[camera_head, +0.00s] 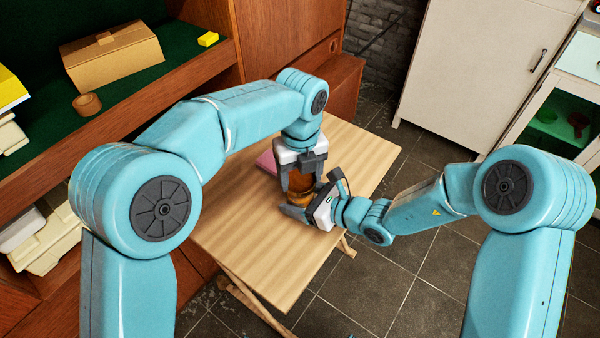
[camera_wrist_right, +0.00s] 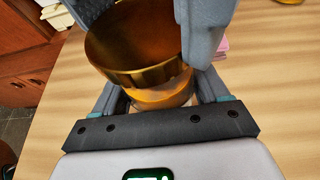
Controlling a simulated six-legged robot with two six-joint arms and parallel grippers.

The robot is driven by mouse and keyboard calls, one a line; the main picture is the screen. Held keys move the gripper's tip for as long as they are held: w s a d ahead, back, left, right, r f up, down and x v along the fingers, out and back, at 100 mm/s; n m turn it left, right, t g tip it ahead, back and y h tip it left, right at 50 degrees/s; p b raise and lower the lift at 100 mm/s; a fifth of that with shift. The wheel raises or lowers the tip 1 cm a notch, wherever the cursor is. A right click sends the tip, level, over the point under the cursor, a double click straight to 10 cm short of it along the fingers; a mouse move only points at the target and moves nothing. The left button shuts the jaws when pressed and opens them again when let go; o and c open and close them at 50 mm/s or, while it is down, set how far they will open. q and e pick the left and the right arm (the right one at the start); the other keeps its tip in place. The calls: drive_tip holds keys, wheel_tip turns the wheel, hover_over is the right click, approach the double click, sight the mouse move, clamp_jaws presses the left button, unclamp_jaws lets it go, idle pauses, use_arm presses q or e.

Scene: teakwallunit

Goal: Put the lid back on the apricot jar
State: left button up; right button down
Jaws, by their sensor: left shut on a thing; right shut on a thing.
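The lid (camera_wrist_right: 137,76) is a round brown-gold disc with a shiny gold rim. My left gripper (camera_head: 302,184) comes down from above with its dark fingers shut on it. The fingers also show at the top of the right wrist view. The jar (camera_wrist_right: 160,98) of orange apricot shows below the lid, and my right gripper (camera_head: 317,198) is shut on it from the right side. The jar also shows orange between the fingers in the head view (camera_head: 325,203). The lid is over the jar and looks tilted; I cannot tell whether it touches the rim.
Both grippers are over a light wooden folding table (camera_head: 350,150), mostly bare. A pink item (camera_head: 266,162) lies behind the left gripper. At left, a green-lined wooden shelf holds a cardboard box (camera_head: 110,56), a brown ring-shaped item (camera_head: 87,104) and a yellow block (camera_head: 208,39).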

use_arm(q)
drive_tip(key=m, duration=0.9)
drive_tip(key=o, duration=1)
drive_tip(key=shift+d, duration=0.1)
drive_tip(key=shift+r, duration=2.25)
drive_tip(key=shift+c, duration=0.2)
